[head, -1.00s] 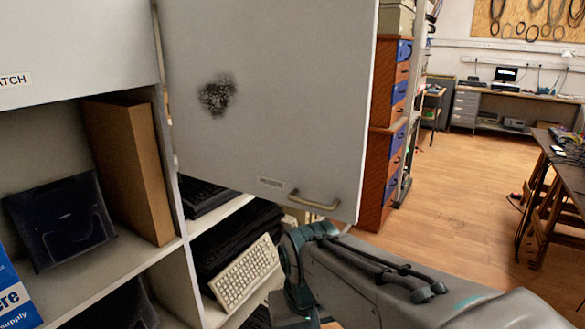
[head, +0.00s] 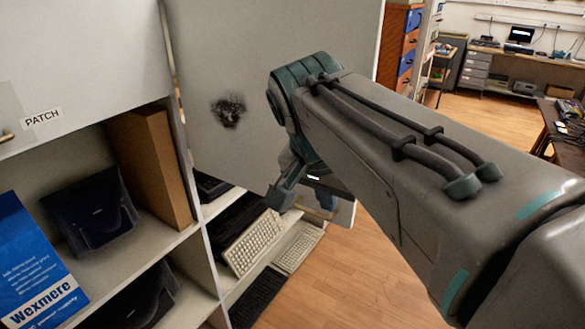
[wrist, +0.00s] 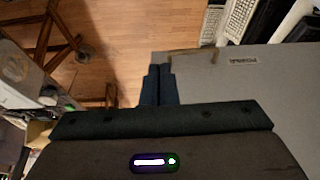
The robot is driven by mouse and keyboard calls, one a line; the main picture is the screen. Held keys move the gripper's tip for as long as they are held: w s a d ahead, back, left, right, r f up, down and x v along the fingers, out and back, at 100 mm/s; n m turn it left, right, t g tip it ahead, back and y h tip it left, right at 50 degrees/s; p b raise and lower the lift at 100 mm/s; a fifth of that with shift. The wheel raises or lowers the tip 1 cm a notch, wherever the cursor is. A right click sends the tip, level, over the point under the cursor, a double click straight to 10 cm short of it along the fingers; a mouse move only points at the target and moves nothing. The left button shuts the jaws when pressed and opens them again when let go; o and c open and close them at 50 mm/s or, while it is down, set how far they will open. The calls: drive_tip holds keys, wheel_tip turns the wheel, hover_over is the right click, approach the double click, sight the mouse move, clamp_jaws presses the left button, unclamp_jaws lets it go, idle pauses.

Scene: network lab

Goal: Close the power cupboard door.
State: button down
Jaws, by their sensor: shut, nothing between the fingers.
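The power cupboard door (head: 225,60) is a light grey panel with a black smudge, standing open from the shelf unit in the head view. Its lower right part is hidden behind my arm there. In the wrist view the door face (wrist: 255,100) fills the right side, with a small label (wrist: 242,61) and a bar handle (wrist: 190,56) near its edge. My gripper (wrist: 158,84) is shut and empty, its fingertips close to the door's edge, beside the handle. I cannot tell whether they touch the door.
A closed door marked PATCH (head: 60,75) is at the upper left. Open shelves below hold a brown box (head: 150,165), a blue Wexmere box (head: 35,265) and keyboards (head: 250,243). A drawer cabinet (head: 400,45) stands behind the door.

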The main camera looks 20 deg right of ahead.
sight(339, 203)
drive_tip(key=w+d+f, duration=0.1)
drive_tip(key=f, duration=0.1)
drive_tip(key=w+d+f+p, duration=0.1)
drive_tip(key=f, duration=0.1)
drive_tip(key=w+d+f, duration=0.1)
drive_tip(key=d+f, duration=0.1)
drive_tip(key=shift+w+d+p, duration=0.1)
drive_tip(key=shift+w+p, duration=0.2)
drive_tip(key=shift+w+d, duration=0.3)
drive_tip(key=shift+d, duration=0.05)
